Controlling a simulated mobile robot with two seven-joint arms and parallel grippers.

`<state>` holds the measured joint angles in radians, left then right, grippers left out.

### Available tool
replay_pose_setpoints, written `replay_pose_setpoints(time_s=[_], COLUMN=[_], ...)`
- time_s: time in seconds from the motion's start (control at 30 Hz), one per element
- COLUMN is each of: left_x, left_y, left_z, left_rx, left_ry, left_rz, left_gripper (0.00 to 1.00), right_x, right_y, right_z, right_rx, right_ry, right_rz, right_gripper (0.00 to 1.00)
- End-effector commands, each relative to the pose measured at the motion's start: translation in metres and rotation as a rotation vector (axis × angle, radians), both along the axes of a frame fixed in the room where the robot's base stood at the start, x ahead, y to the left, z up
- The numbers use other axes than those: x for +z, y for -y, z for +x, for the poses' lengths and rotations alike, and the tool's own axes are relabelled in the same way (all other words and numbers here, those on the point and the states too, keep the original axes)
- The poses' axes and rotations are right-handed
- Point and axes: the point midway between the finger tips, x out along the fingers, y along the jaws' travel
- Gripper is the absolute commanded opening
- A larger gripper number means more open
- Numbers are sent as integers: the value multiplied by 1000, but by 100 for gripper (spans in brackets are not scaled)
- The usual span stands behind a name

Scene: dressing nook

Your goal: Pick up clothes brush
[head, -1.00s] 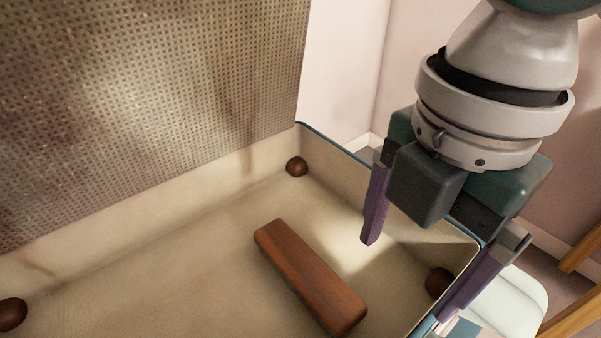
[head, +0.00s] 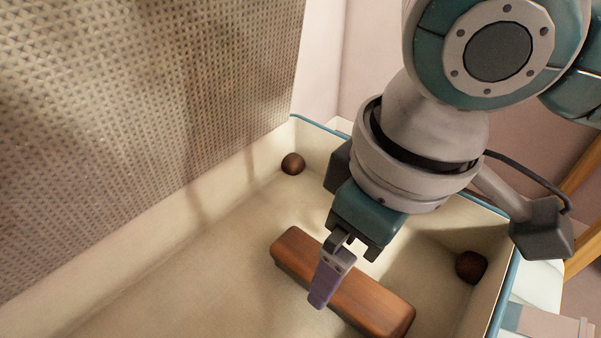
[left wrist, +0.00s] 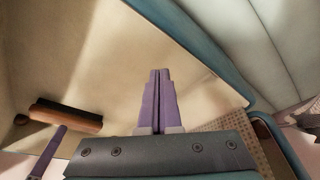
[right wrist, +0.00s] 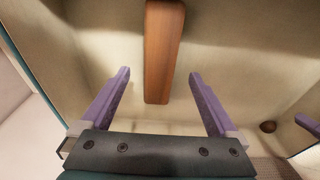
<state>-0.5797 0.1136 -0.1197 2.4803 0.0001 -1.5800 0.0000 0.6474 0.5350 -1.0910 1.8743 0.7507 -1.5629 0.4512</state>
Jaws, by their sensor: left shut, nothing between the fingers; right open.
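The clothes brush (head: 372,298), a long brown wooden block, lies in the open cream-lined case (head: 190,262). In the left wrist view the brush (left wrist: 66,116) shows a dark bristle side. My right gripper (right wrist: 160,73) is open above the brush. In the right wrist view its fingers lie either side of the line of the brush (right wrist: 163,50), whose near end reaches between the tips. In the head view one purple finger covers part of the brush; the other finger is hidden. My left gripper (left wrist: 157,75) is shut and empty, out of the head view.
A woven panel (head: 130,110) rises along the case's left side. Round brown knobs sit in the case's corners, one at the back (head: 292,163) and one at the right (head: 470,267). The case floor left of the brush is clear.

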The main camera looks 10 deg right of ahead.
Motion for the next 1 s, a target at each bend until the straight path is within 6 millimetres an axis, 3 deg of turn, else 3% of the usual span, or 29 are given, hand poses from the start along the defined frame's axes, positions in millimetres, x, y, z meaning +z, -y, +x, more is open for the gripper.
replay_pose_setpoints(time_s=[0.33, 0.6, 1.0], left_x=[-37, -37, -37], left_y=[0, -1, -3], left_z=[0, 0, 0], left_rx=[0, -4, -7], left_ry=[-1, -1, -1], left_rz=[-1, 6, 10], left_gripper=[0, 0, 0], right_x=[-49, -52, -52], right_y=[-3, -4, -4], right_z=[5, 7, 6], right_rx=[2, 3, 3], right_ry=[0, 1, 2], right_rz=[0, 0, -1], right_gripper=[95, 95, 51])
